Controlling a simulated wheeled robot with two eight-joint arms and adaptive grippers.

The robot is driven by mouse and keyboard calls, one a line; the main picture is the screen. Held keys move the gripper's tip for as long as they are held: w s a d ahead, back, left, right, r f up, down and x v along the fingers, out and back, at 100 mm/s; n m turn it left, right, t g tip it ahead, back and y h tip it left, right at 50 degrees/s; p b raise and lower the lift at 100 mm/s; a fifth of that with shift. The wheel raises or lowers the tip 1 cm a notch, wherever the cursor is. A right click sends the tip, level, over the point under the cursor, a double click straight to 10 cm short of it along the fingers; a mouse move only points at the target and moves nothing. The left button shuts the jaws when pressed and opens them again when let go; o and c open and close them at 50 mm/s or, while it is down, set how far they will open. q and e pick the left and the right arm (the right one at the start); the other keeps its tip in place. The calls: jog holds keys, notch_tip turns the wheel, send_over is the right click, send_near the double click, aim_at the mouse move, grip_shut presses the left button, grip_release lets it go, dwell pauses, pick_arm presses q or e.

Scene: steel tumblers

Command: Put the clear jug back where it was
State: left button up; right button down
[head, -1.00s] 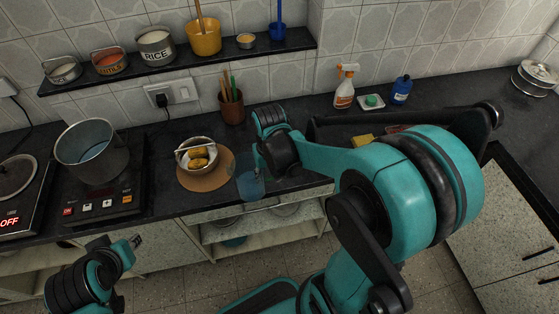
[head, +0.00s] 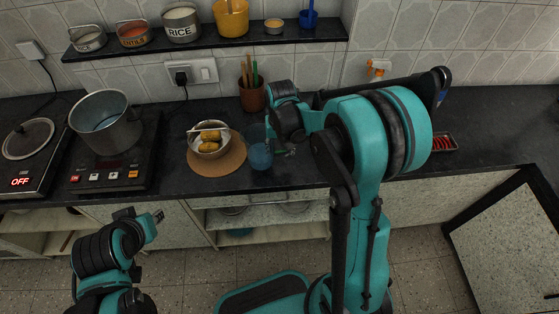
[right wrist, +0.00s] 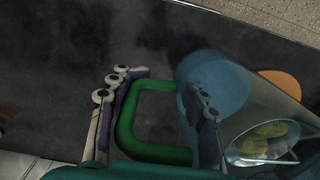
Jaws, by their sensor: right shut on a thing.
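The clear jug (head: 260,156) has blue in its lower part and stands upright just right of the round cork mat. In the right wrist view the clear jug (right wrist: 225,85) fills the right side, with its green handle (right wrist: 154,155) between my fingers. My right gripper (head: 282,149) is shut on the jug by this handle. I cannot tell whether the jug's base touches the counter. My left gripper (head: 157,216) hangs low in front of the counter, away from the jug; its jaws are too small to judge.
The cork mat (head: 231,165) holds a bowl (head: 207,127) with yellow food. A brown utensil cup (head: 252,97) stands behind the jug. A steel pot (head: 105,122) is on the hob at left. A red-filled tray (head: 444,143) lies right of my arm.

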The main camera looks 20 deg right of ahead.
aim_at(279, 166)
jog(key=shift+f+b, duration=0.9)
jog(key=shift+f, duration=1.1)
jog(key=shift+f, duration=0.25)
jog(key=c, duration=0.8)
grip_release()
jog(key=shift+r, duration=0.1)
jog(key=shift+o, duration=0.2)
